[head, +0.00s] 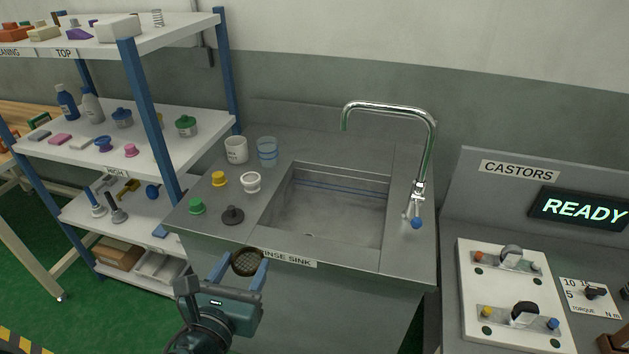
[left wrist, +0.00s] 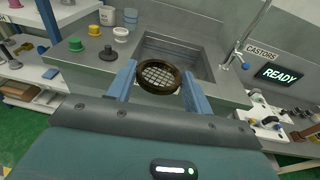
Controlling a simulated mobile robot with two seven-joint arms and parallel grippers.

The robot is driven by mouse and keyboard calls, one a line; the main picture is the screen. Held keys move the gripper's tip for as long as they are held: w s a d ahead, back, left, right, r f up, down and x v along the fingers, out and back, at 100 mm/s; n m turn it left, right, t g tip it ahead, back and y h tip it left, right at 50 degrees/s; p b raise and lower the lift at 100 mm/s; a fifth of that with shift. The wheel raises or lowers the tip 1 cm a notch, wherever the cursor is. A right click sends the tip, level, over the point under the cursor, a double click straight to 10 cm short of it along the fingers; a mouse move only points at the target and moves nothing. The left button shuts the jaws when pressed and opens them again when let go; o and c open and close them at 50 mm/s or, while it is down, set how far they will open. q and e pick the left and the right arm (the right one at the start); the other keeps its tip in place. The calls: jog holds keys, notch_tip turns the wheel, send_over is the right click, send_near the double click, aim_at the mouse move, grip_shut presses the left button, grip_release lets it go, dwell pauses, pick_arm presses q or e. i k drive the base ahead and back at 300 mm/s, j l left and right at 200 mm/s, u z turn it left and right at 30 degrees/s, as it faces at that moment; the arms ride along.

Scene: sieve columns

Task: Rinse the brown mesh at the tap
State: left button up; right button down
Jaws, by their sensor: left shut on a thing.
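The brown mesh (head: 247,262) is a round disc with a dark brown rim and a pale grid. My left gripper (head: 243,268) is shut on it, with a blue finger on each side of the rim. In the left wrist view the mesh (left wrist: 159,77) sits between the fingertips (left wrist: 160,82). It is in front of the sink's front edge, outside the basin. The tap (head: 421,160) is a chrome gooseneck at the sink's back right, with a blue-tipped lever (head: 416,222). No water shows at its spout. My right gripper is not in view.
The sink basin (head: 335,215) looks empty. A shelf (head: 110,140) stands left; a castor panel (head: 510,300) lies right.

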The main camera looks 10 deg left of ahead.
aim_at(415, 223)
jog(key=i+l, duration=0.1)
jog(key=l, duration=0.35)
jog(key=i+l, duration=0.15)
jog(key=l, duration=0.3)
jog(key=i+l, duration=0.2)
jog(key=l, duration=0.2)
jog(key=i+l, duration=0.15)
jog(key=l, duration=0.2)
